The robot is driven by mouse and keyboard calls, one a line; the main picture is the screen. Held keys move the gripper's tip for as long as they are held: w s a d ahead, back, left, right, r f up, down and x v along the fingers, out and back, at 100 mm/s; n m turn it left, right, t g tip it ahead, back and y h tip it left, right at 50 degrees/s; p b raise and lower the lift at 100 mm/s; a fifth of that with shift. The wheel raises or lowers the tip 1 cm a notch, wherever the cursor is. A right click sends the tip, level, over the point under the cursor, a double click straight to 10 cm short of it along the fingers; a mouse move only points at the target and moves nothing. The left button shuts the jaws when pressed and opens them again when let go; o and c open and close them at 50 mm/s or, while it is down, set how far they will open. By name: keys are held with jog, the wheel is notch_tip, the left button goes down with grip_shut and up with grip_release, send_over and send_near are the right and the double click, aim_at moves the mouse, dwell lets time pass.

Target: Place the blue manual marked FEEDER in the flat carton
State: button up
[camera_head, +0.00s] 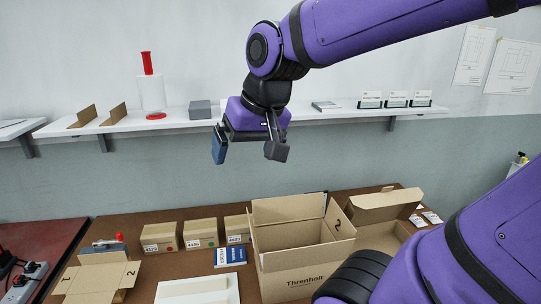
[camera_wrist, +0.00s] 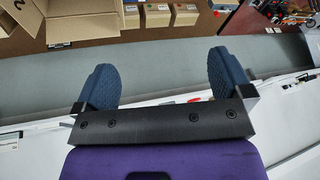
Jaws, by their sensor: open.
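The blue manual (camera_head: 230,256) lies on the brown table in the head view, in front of the small boxes and left of the tall carton. Its lettering is too small to read surely. A low open carton with a raised lid (camera_head: 385,207) stands at the back right, partly hidden by my arm; it appears to be the flat carton. My gripper (camera_head: 247,150) is open and empty, high above the table near the wall shelf. Its two blue-grey fingers stand wide apart in the wrist view (camera_wrist: 161,80).
A tall open carton (camera_head: 289,280) stands between the manual and the low carton. Another open carton (camera_head: 95,280) is at the left. Several small boxes (camera_head: 200,233) line the table's back. A shelf (camera_head: 180,122) with a red-topped item (camera_head: 147,63) runs along the wall.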

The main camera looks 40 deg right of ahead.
jog(key=s, duration=0.1)
jog(key=s+n, duration=0.1)
jog(key=s, duration=0.1)
jog(key=s+r+n, duration=0.1)
jog(key=s, duration=0.1)
jog(key=shift+s+t+h, duration=0.15)
jog(key=shift+t+h, duration=0.15)
jog(key=shift+s+f+n, duration=0.1)
jog(key=shift+s+n, duration=0.3)
jog(key=shift+s, duration=0.05)
jog(key=shift+c, duration=0.3)
jog(key=m+g, duration=0.5)
jog(key=m, duration=1.9)
send_over(230, 255)
notch_tip(230, 255, down, 49)
jog(key=shift+w+r, duration=0.1)
jog(key=shift+f, duration=3.15)
